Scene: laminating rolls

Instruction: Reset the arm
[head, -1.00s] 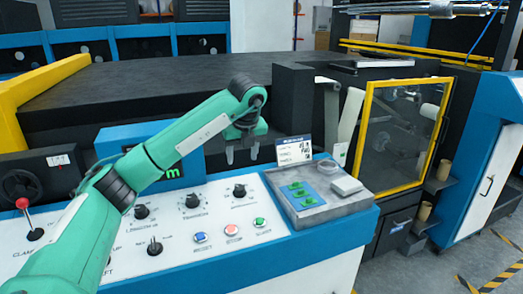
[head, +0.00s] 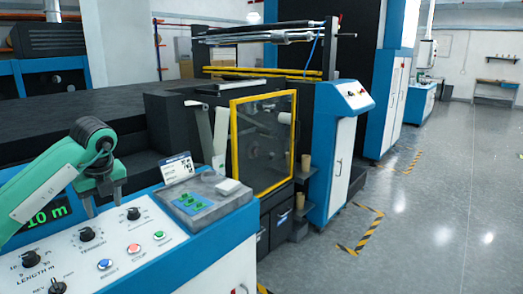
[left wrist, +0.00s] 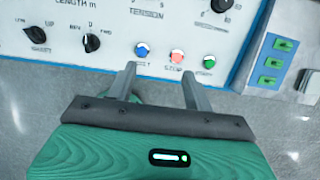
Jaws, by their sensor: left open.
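My left arm comes in from the left in the head view. My left gripper (head: 104,207) points down over the white control panel (head: 150,252), with its two fingers apart and nothing between them. In the left wrist view the open fingers of the gripper (left wrist: 160,85) show in front of the panel's blue (left wrist: 141,50), red (left wrist: 177,56) and green (left wrist: 209,61) buttons. I cannot tell from this view whether they touch the panel. My right gripper is in neither view.
A grey tray (head: 222,202) with green-labelled pieces and a white block (head: 228,186) sits at the panel's right end. A card (head: 177,168) stands behind it. A yellow-framed door (head: 292,150) is further right. Open grey floor (head: 440,200) lies to the right.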

